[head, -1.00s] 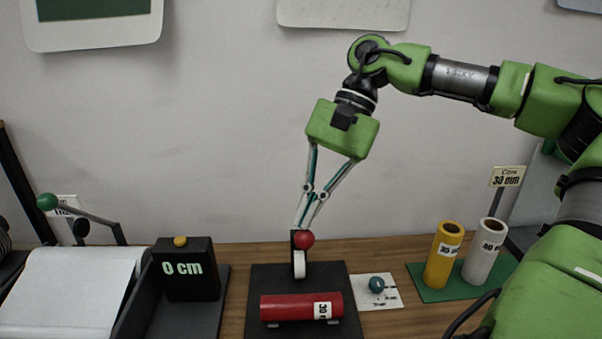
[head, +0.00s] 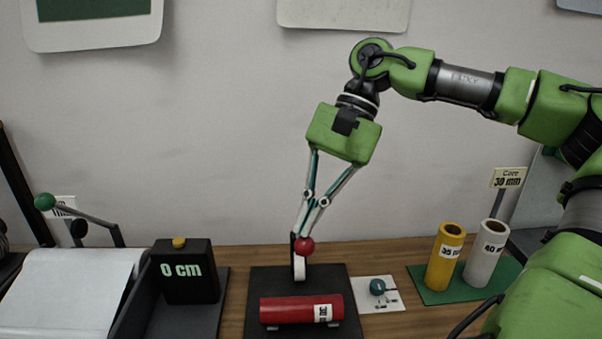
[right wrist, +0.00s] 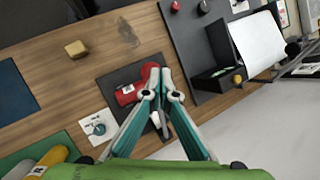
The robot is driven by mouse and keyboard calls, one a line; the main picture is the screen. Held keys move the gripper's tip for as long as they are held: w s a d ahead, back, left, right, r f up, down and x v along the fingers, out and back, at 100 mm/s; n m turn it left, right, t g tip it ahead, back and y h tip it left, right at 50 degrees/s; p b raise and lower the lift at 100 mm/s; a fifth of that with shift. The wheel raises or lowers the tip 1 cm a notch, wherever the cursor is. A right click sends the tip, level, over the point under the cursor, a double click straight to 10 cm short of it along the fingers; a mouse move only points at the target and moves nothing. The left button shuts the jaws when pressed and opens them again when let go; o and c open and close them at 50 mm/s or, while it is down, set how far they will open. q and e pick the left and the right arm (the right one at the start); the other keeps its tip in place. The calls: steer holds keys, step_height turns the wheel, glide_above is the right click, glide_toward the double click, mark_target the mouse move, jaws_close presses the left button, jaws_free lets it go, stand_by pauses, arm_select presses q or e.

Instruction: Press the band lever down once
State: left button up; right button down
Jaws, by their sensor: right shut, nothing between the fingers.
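The band lever appears to be the black upright piece with a red ball knob (head: 304,245) and a white part below it. It stands on a dark base plate (head: 256,290) behind a red roll (head: 290,310) with a white label. My right gripper (head: 299,233) points down with its fingers shut and empty. Its tips are right at the top of the red knob; I cannot tell whether they touch. My left gripper is not in view.
A black box reading "0 cm" (head: 182,284) stands left, near white film (head: 65,290) and a green-knobbed lever (head: 45,202). A small teal knob (head: 377,287) sits on a white card at right. Yellow (head: 444,260) and white (head: 484,255) cores stand beyond it.

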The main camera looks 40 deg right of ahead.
steer(key=s+a+f+b, duration=0.3)
steer(key=s+a+b, duration=0.1)
steer(key=s+b, duration=0.1)
steer(key=shift+s+a+f+b, duration=0.2)
steer(key=shift+f+b, duration=0.2)
steer(key=shift+b, duration=0.45)
stand_by(5.8)
